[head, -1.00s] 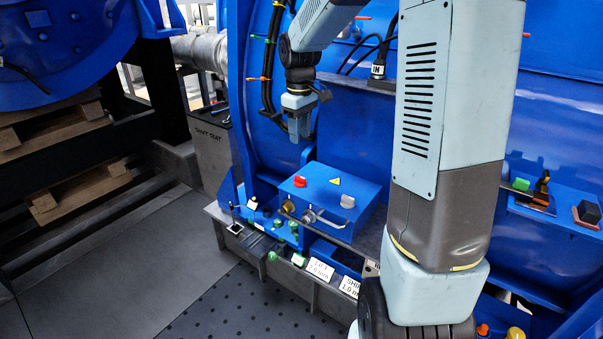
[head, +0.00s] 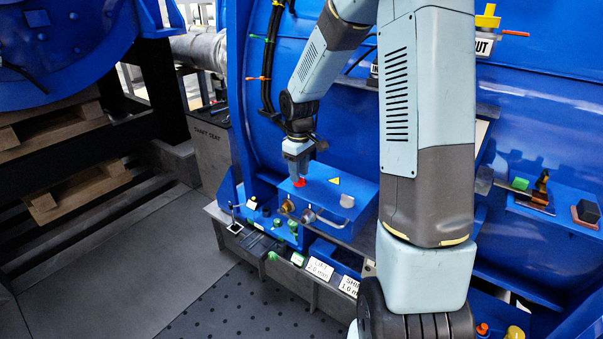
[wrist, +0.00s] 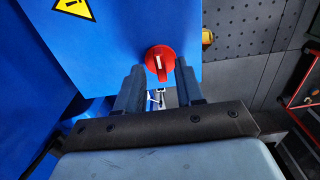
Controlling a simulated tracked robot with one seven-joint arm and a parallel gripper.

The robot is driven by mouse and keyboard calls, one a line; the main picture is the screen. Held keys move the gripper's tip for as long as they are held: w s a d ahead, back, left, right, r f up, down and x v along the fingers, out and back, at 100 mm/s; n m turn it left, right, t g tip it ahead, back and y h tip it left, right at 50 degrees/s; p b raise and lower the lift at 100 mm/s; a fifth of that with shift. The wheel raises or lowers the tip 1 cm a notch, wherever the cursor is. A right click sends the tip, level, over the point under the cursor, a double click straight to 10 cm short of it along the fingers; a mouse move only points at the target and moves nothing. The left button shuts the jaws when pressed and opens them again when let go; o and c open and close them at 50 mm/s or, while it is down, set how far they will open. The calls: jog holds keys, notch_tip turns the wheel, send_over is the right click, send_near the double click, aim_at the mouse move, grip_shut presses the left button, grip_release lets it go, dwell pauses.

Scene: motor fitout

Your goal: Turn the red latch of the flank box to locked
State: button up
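In the wrist view the red latch (wrist: 160,62) is a round knob with a pale mark, lying just beyond the fingertips. My gripper (head: 297,172) points down right above the latch. In the wrist view my gripper (wrist: 159,72) has its two fingers apart, one on each side of the latch's near edge. Whether the fingers touch the latch I cannot tell.
A brass fitting (head: 288,206) and a grey lever (head: 310,217) stick out of the box's front. A ledge with small green and black parts (head: 262,226) lies to the left. Labelled cards (head: 319,269) hang along the front edge. Black hoses (head: 268,80) run down behind.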

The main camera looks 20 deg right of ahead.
jog(key=shift+f, duration=0.55)
jog(key=shift+c, duration=0.5)
jog(key=c, duration=0.6)
jog(key=shift+d, duration=0.25)
jog(key=shift+a, duration=0.1)
